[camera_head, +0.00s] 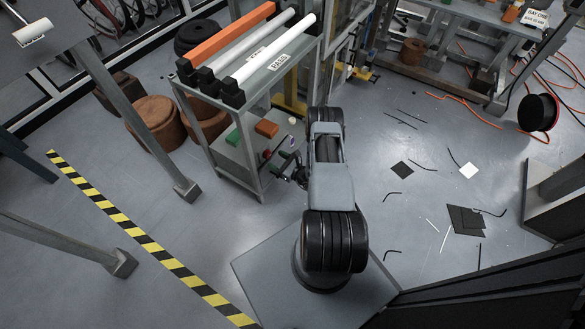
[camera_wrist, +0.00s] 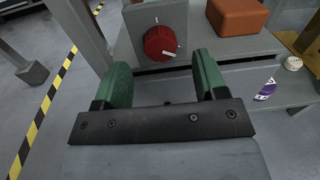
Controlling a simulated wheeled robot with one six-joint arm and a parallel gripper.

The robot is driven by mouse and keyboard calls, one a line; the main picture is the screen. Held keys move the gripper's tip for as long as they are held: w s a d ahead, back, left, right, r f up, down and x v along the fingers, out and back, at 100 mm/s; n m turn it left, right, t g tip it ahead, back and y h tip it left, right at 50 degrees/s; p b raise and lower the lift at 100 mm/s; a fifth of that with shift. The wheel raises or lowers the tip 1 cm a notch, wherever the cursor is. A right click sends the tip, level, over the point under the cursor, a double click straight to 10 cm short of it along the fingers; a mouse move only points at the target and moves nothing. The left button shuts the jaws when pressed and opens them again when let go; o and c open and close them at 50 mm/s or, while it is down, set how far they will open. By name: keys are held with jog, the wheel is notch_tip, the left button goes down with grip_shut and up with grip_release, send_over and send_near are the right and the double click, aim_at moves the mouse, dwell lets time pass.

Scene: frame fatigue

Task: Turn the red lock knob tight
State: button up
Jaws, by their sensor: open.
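The red lock knob (camera_wrist: 160,42) is on a grey plate (camera_wrist: 141,22) in the wrist view. It carries a white pointer mark at its lower right, and a white tick sits on the plate above it. The pointer does not line up with the tick. The knob is small at the cart's side in the head view (camera_head: 267,154). My gripper (camera_wrist: 162,68) is open, with its two green-padded fingers apart, left and right of the knob's position in the picture. The knob appears beyond the fingertips, with no visible contact. In the head view my gripper (camera_head: 290,172) is small and dark beside the cart.
The cart (camera_head: 255,90) carries an orange bar (camera_head: 228,40) and white tubes on top. An orange block (camera_wrist: 238,15) and a white round piece (camera_wrist: 292,63) are right of the knob. Cart posts stand close by. Striped tape (camera_head: 130,228) crosses open floor at left.

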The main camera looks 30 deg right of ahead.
jog(key=p+v, duration=0.1)
jog(key=v, duration=1)
jog(key=shift+p, duration=0.3)
jog(key=shift+w, duration=0.1)
jog(key=w+a+r+n+g+y+p, duration=0.15)
jog(key=a+r+n+g+p, duration=0.35)
jog(key=r, duration=0.7)
jog(key=w+a+r+n+g+y+p, duration=0.1)
jog(key=a+r+n+g+y+p, duration=0.35)
jog(key=r, duration=0.75)
jog(key=w+a+r+n+g+y+p, duration=0.1)
jog(key=a+r+n+g+p, duration=0.3)
jog(key=r+n, duration=0.6)
jog(key=s+a+r+n+h+p, duration=0.1)
jog(key=s+r+n+h+p, duration=0.3)
jog(key=r, duration=0.7)
jog(key=s+a+r+n+h+p, duration=0.1)
jog(key=s+r+n+h+p, duration=0.2)
jog(key=r, duration=0.9)
jog(key=s+a+r+n+h+p, duration=0.1)
jog(key=s+r+n+h+p, duration=0.3)
jog(key=r, duration=0.8)
jog(key=shift+s+r+n+h+p, duration=0.2)
jog(key=shift+s+n+h+p, duration=0.25)
jog(key=shift+h+p, duration=0.95)
jog(key=shift+s+t+y+p, duration=0.1)
jog(key=shift+t+y+p, duration=0.15)
jog(key=shift+y+p, duration=0.05)
